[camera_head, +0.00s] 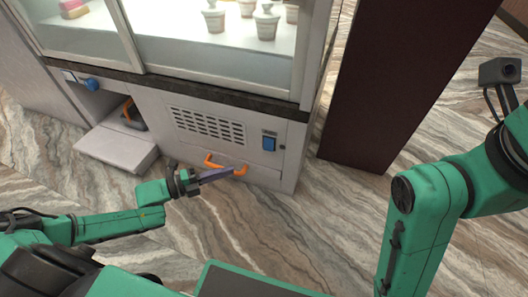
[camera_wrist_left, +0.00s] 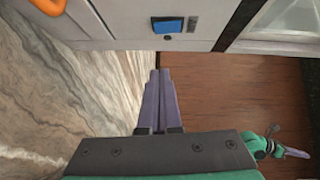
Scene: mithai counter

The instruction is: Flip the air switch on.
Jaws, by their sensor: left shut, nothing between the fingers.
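A blue rocker switch (camera_head: 268,143) sits on the lower front panel of the white display counter, near its right corner, under a small dark label that I cannot read. It also shows at the top of the left wrist view (camera_wrist_left: 168,25). My left gripper (camera_head: 236,172) is shut and empty. Its purple fingers point toward the panel, below and left of the switch, apart from it. In the left wrist view the fingertips (camera_wrist_left: 161,72) are below the switch. My right gripper (camera_wrist_left: 290,152) shows small at the lower right of the wrist view; its jaws are unclear.
An orange handle (camera_head: 214,162) lies close to the left fingers on the panel. A vent grille (camera_head: 205,127) is left of the switch. A blue knob (camera_head: 90,84) and a pulled-out white tray (camera_head: 115,150) are farther left. A dark red panel (camera_head: 390,80) stands right of the counter.

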